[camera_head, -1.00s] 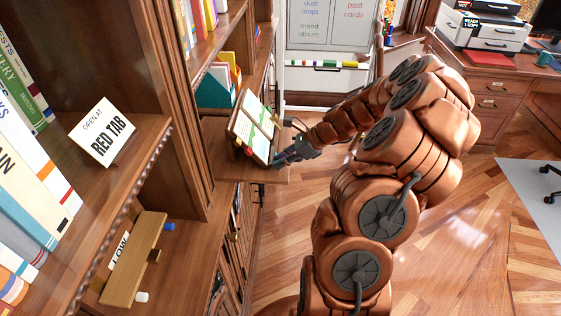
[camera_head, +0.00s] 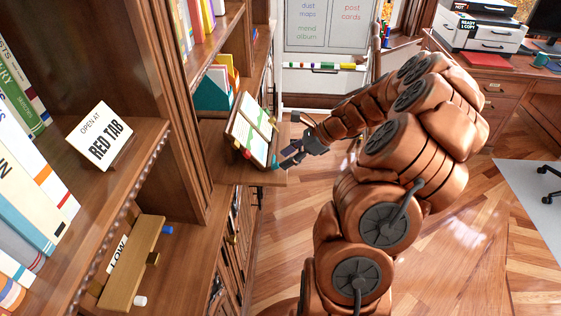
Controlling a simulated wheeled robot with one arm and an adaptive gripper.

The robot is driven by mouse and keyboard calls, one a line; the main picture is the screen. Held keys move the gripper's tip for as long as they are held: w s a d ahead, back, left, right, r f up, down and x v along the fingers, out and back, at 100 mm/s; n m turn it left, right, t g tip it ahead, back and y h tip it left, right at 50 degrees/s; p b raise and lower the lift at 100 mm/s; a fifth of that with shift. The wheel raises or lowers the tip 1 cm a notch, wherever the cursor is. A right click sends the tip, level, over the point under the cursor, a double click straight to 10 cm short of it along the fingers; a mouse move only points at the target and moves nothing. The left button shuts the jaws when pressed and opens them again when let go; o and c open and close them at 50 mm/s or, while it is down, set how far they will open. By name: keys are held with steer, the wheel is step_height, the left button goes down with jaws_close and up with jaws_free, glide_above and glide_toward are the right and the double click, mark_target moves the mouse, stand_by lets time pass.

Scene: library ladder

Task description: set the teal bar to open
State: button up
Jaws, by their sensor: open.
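An open book (camera_head: 250,131) leans on a stand on the pull-out shelf, with yellowish strips across its pages. A small teal piece (camera_head: 275,163) shows at the book's lower right edge; it may be the end of the teal bar, but it is too small to read its setting. My gripper (camera_head: 284,157) is open and empty just right of that piece, its fingers pointing left toward it. I cannot tell whether a fingertip touches it.
A card reading "OPEN AT RED TAB" (camera_head: 100,136) stands on the left shelf. A wooden rail (camera_head: 131,265) with blue and white ends sits below, near a "LOW" label. A teal folder (camera_head: 212,92) stands behind the book.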

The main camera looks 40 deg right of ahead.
steer(key=v, duration=0.8)
steer(key=shift+s+r, duration=0.15)
steer(key=shift+r, duration=0.05)
steer(key=shift+d, duration=0.1)
